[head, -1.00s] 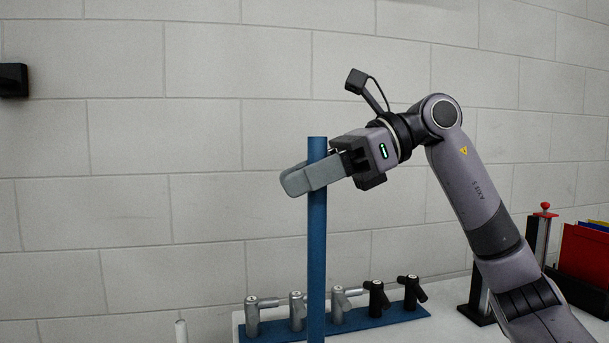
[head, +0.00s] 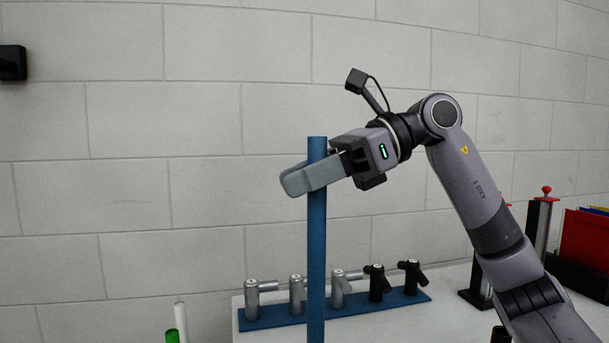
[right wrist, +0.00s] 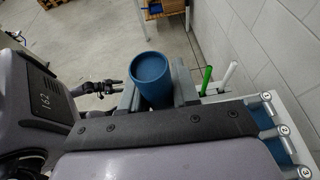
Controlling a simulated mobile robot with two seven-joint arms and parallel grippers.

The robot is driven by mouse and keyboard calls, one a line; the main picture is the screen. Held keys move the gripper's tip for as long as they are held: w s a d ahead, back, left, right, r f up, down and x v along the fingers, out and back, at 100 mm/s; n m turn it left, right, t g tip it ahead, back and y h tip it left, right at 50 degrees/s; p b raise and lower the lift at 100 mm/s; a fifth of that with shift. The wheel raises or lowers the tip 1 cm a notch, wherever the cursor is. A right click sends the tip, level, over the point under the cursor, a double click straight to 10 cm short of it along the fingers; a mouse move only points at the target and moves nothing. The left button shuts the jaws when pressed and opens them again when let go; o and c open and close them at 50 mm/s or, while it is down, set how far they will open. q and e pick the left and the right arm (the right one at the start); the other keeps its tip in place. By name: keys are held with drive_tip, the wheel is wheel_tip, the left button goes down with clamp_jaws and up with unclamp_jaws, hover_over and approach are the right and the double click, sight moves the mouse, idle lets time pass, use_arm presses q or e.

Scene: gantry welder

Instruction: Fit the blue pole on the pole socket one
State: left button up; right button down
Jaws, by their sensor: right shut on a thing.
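The blue pole (head: 317,240) stands upright in the head view, in front of a row of clamps. Its lower end runs out of the bottom of the picture. My right gripper (head: 306,177) is shut on the blue pole near its top end. In the right wrist view the round top of the blue pole (right wrist: 151,70) shows between the fingers. The pole socket one cannot be made out in either view.
Several grey and black clamps stand on a blue base (head: 390,303) on a white table (head: 440,320). A white pole (head: 180,315) and a green pole (head: 172,336) stand to the left. A black stand with a red knob (head: 546,190) and a red folder (head: 585,245) are at right.

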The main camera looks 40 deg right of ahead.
wheel_tip(320, 180, down, 4)
drive_tip(key=b, duration=0.3)
drive_tip(key=shift+r, duration=0.2)
drive_tip(key=c, duration=0.8)
unclamp_jaws()
drive_tip(key=shift+r, duration=0.1)
drive_tip(key=shift+o, duration=0.2)
drive_tip(key=v, duration=0.7)
drive_tip(key=shift+s+d, duration=0.1)
